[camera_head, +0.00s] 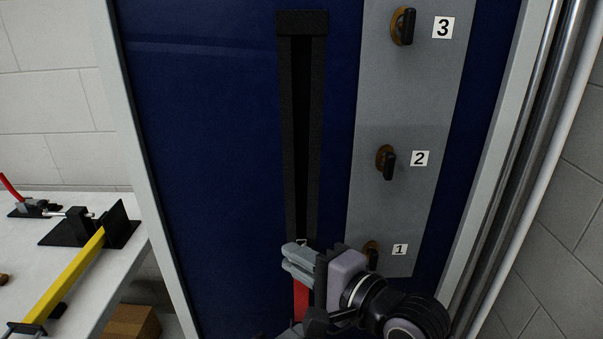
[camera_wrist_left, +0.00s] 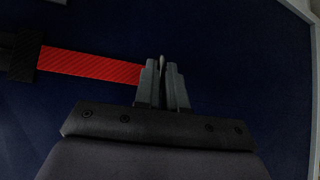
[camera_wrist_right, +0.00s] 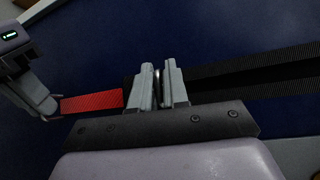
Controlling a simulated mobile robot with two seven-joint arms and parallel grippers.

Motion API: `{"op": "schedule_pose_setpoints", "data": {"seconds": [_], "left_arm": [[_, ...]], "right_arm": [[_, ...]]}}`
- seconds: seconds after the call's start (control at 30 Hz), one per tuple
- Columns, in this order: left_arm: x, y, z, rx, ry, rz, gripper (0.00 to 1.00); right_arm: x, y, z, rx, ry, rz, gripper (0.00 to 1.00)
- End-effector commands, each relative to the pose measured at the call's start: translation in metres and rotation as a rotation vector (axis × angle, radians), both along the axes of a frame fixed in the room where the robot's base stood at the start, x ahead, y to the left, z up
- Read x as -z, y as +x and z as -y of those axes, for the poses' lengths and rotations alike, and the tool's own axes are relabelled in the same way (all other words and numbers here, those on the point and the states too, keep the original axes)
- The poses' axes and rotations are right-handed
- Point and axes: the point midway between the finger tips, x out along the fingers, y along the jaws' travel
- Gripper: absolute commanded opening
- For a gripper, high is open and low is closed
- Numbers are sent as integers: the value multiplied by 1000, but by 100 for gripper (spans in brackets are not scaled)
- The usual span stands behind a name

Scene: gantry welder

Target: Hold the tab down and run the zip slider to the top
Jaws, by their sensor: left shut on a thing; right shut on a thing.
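The black zip (camera_head: 301,130) runs up the blue panel, its two tapes parted in a narrow dark gap above my right gripper. My right gripper (camera_head: 290,258) is shut on the zip slider, mostly hidden between the fingers; a small metal bit shows at the fingertips. The red tab (camera_head: 301,298) hangs below it and also shows in the right wrist view (camera_wrist_right: 92,102). My left gripper (camera_wrist_left: 163,70) is shut on the free end of the red tab (camera_wrist_left: 90,64), against the blue panel; it also shows in the right wrist view (camera_wrist_right: 45,108).
A grey strip right of the zip carries dark knobs on brown bases, labelled 3 (camera_head: 443,27), 2 (camera_head: 420,158) and 1 (camera_head: 400,249). Knob 1 is close behind my right gripper. A white table (camera_head: 100,270) with a yellow bar (camera_head: 65,278) stands at left.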

Motion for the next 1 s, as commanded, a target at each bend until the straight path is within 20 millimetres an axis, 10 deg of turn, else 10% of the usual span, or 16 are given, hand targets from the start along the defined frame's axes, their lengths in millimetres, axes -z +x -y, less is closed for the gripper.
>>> {"op": "schedule_pose_setpoints", "data": {"seconds": [1.0], "left_arm": [[1, 1, -2, -4, 3, -1, 0]], "right_arm": [[-84, 0, 0, -1, 2, 4, 0]]}}
